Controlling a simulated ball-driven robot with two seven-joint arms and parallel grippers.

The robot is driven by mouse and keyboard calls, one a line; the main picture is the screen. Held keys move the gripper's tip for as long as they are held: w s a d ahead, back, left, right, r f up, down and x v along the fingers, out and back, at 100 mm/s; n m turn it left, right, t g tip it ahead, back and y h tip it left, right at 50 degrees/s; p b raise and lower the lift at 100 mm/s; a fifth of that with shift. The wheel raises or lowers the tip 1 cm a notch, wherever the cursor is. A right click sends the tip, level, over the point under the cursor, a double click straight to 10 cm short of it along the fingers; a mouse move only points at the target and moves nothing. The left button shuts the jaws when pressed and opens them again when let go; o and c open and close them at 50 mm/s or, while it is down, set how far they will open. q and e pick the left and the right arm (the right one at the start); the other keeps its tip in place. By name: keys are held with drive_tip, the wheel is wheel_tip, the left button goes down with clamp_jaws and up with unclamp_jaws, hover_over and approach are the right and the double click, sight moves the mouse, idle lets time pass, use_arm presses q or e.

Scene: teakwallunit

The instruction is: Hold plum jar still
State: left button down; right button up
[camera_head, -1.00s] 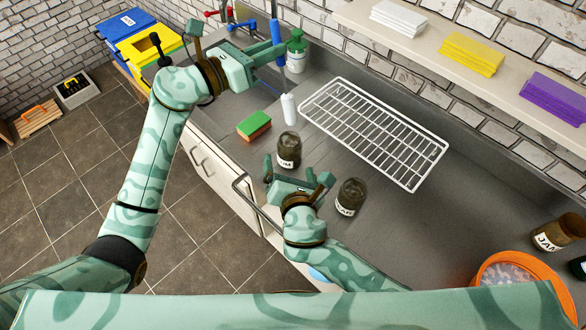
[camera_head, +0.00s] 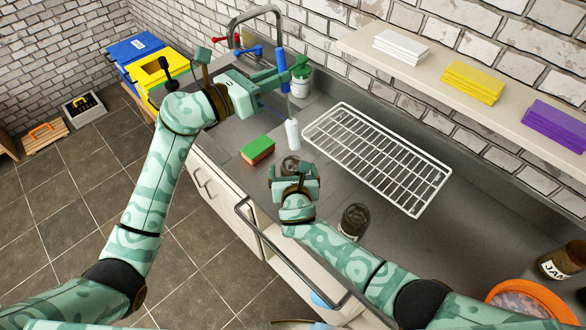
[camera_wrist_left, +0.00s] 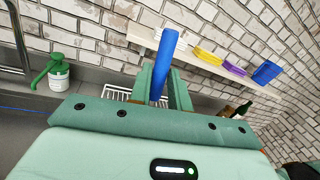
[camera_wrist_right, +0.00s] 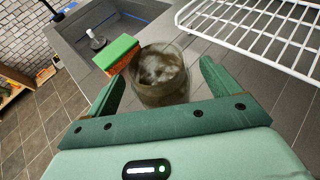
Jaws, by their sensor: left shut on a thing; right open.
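A murky glass jar (camera_head: 289,164) stands on the grey counter, partly hidden by my right gripper (camera_head: 293,176). Its label is not readable now, so I cannot tell for sure that it is the plum jar. In the right wrist view the jar (camera_wrist_right: 161,80) stands between the two open fingers, with a gap at least on the right side. A second dark jar (camera_head: 354,220) stands beside my right forearm, its label out of sight. My left gripper (camera_head: 284,79) is shut on the blue handle of a brush (camera_head: 281,68), whose white head (camera_head: 292,134) hangs down over the counter.
A green and orange sponge (camera_head: 257,150) lies left of the jar. A white wire rack (camera_head: 378,160) lies behind it. A green-topped bottle (camera_head: 301,78) stands by the tap. A labelled jar (camera_head: 562,262) and an orange-rimmed bowl (camera_head: 530,295) are at the right.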

drive_tip(key=shift+w+f, duration=0.25)
drive_tip(key=shift+w, duration=0.4)
drive_tip(key=c, duration=1.2)
drive_tip(key=o, duration=1.1)
drive_tip(key=c, duration=0.7)
drive_tip(key=shift+c, duration=0.2)
